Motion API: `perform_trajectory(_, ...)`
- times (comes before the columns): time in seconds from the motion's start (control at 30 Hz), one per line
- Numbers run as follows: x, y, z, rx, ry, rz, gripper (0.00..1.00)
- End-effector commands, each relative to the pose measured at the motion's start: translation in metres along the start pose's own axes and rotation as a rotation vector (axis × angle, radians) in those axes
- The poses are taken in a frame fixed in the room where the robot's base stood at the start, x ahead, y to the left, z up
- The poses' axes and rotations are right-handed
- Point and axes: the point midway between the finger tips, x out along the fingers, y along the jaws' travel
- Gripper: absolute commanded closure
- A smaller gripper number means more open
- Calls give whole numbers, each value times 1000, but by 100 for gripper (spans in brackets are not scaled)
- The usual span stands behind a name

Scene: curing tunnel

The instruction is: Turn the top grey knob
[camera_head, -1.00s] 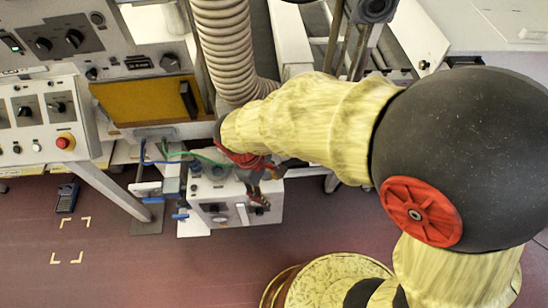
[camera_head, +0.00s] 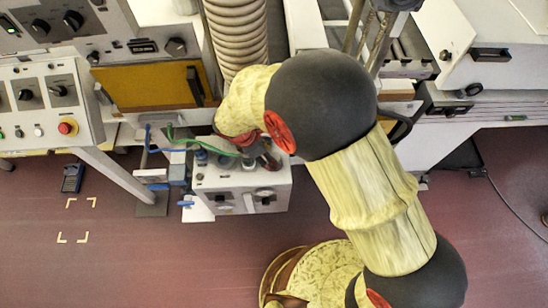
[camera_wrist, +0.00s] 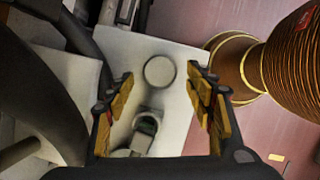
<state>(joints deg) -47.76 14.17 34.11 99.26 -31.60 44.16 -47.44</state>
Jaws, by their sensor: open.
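A round pale grey knob (camera_wrist: 159,71) shows in the wrist view on a white surface, seen face-on. My gripper (camera_wrist: 160,79) is open, with its two wood-coloured fingers to the left and right of this knob. The gap between the fingers looks wider than the knob, and I see no contact. Nothing is held. In the head view, my gripper (camera_head: 264,160) is over the top of a white box (camera_head: 205,182), partly covered by my arm. I cannot pick out the round knob there.
In the head view, green and blue hoses (camera_head: 178,148) run to the box, and a ribbed duct (camera_head: 236,40) stands behind. Open floor (camera_head: 130,250) lies in front.

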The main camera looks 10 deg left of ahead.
Motion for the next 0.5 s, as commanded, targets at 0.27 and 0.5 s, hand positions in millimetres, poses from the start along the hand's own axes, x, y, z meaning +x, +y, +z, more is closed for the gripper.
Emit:
perform_trajectory(0.27,35,0,0,3,0,-1,46)
perform_trajectory(0.5,40,0,0,2,0,1,46)
